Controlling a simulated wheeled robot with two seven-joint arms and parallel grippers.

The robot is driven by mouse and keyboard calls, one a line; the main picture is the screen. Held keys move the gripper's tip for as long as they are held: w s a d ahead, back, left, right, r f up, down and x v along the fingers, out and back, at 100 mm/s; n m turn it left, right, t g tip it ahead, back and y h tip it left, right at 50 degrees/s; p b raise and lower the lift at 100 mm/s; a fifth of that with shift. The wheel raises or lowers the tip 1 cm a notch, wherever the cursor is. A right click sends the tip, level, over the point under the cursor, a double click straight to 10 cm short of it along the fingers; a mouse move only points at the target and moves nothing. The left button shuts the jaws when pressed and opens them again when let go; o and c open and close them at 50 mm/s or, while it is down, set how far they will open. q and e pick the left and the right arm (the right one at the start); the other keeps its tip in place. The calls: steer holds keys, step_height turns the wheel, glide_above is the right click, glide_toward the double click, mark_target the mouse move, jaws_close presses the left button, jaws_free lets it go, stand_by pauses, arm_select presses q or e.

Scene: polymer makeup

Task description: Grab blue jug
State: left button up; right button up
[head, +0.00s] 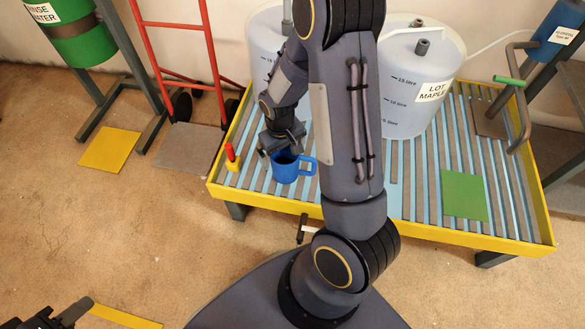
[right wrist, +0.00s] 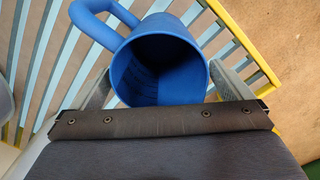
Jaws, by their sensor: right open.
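The blue jug (head: 287,173) stands upright on the slatted yellow-edged platform (head: 415,231), near its front left, with its handle to the right in the head view. My right gripper (head: 282,148) is just above and around the jug. In the right wrist view the open-topped, empty-looking jug (right wrist: 160,72) lies between the two spread fingers of my gripper (right wrist: 165,88), with its handle at upper left. The fingers are open; whether either touches the jug I cannot tell. My left gripper (head: 62,316) is partly in view at the lower left, far from the jug.
A red-handled valve (head: 232,158) on the platform's left edge is close to the jug. A green mat (head: 464,195) lies right. A red hand truck (head: 177,50) and green drum (head: 75,35) are at left.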

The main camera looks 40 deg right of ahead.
steer(key=shift+f, duration=0.8)
arm_select(q)
steer(key=shift+f, duration=0.3)
arm_select(e)
steer(key=shift+r, duration=0.1)
steer(key=shift+c, duration=0.3)
steer(key=c, duration=1)
steer(key=shift+c, duration=0.2)
